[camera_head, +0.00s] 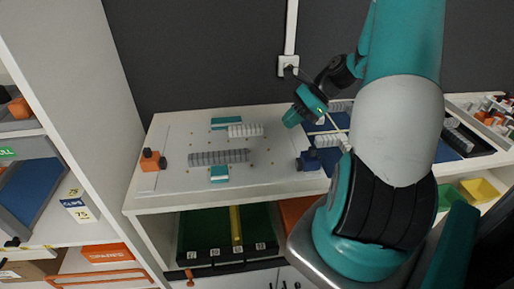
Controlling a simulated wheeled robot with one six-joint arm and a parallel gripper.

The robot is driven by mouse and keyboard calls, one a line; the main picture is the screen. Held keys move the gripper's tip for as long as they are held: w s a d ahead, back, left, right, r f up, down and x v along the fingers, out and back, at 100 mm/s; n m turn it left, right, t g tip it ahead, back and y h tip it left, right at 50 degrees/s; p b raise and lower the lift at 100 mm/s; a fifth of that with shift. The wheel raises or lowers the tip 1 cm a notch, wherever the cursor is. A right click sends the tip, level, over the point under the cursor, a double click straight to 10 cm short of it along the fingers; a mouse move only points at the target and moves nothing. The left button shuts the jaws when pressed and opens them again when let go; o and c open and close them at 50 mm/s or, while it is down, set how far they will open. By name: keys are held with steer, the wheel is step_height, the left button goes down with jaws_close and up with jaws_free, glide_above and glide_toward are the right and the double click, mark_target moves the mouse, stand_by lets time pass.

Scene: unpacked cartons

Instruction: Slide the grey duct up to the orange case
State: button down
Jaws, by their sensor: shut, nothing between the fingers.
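The grey duct (219,157) is a long ribbed bar lying flat on the white board, running left to right. The orange case (150,160), with dark parts, sits at the board's left edge. A clear gap separates it from the duct's left end. The end of my arm with my gripper (293,119) is above the board's back right, up and to the right of the duct and apart from it. My gripper is shut and empty; its fingers are hard to make out at this size.
A shorter white ribbed duct (245,130) lies behind the grey one. Teal-and-white blocks lie behind (226,123) and in front (219,174). A blue case (308,160) stands right. Small yellow dots mark the board. A tall white shelf (75,100) stands left. My arm hides the right side.

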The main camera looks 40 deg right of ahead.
steer(key=shift+m, duration=0.7)
steer(key=x, duration=0.6)
steer(key=d+f+p+x, duration=0.1)
steer(key=x, duration=0.1)
steer(key=shift+s+a+f, duration=0.1)
steer(key=shift+f, duration=0.3)
steer(key=shift+w+a+f+p, duration=0.15)
steer(key=shift+w+a+p, duration=0.15)
steer(key=shift+w+a, duration=0.5)
steer(key=shift+w+a+f+p, duration=0.1)
steer(key=shift+w+a+p, duration=0.2)
steer(key=shift+w+a, duration=0.45)
steer(key=shift+s+a, duration=0.15)
